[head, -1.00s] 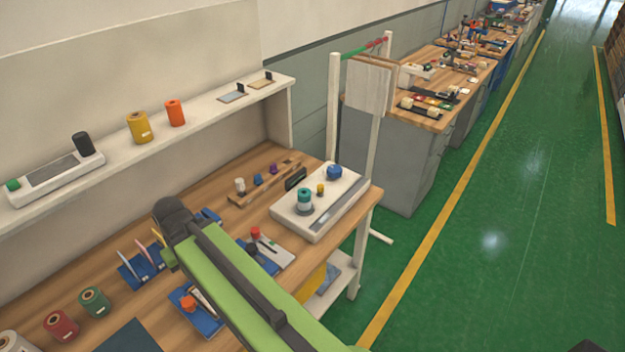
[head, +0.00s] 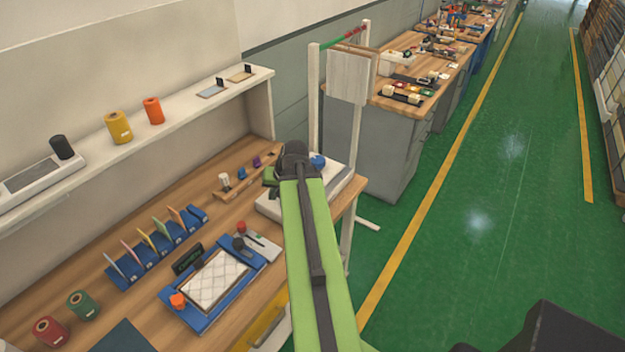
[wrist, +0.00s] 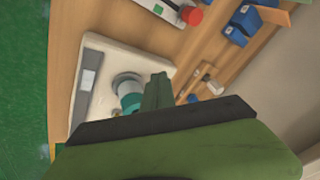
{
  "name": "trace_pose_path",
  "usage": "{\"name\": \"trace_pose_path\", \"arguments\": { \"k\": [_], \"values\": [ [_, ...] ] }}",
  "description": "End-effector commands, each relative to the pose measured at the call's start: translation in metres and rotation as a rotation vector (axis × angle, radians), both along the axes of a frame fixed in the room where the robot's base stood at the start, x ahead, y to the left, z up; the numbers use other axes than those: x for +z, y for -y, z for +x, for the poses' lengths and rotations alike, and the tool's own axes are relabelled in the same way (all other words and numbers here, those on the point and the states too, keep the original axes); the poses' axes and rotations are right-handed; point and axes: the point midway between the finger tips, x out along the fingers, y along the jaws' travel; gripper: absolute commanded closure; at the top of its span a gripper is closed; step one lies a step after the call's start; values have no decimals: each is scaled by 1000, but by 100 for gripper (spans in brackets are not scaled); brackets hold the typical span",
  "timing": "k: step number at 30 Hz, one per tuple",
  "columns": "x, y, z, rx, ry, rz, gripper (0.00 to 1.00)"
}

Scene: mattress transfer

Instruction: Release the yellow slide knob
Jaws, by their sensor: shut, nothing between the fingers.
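A white device (head: 265,207) stands at the right end of the workbench, mostly behind my arm in the head view. Its blue knob (head: 318,161) shows beside the arm. In the wrist view, the white device (wrist: 88,115) carries a grey slot strip and a teal cylinder (wrist: 130,98). My gripper (wrist: 158,82) is above the device, next to the teal cylinder, with its fingers together and empty. I cannot make out the yellow slide knob clearly; it is hidden behind my arm in the head view. In the head view my gripper (head: 270,178) is partly hidden too.
A blue tray (head: 198,322) with a white quilted sample (head: 214,280) lies left of my arm. A rack of upright cards (head: 148,255) is farther left. A frame with a hanging panel (head: 348,78) stands behind the device.

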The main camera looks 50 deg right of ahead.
Motion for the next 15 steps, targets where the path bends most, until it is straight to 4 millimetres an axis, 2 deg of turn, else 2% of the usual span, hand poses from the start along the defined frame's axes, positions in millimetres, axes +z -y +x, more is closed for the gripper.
{"name": "trace_pose_path", "arguments": {
  "k": [1, 3, 6, 10, 15],
  "values": [
    [7, 38, -22, -85, 36, 0, 100],
    [14, 80, -48, -181, 85, -6, 100],
    [22, 127, -85, -297, 141, -18, 100],
    [29, 159, -115, -381, 183, -30, 100],
    [30, 166, -121, -399, 193, -33, 100]
  ]
}}
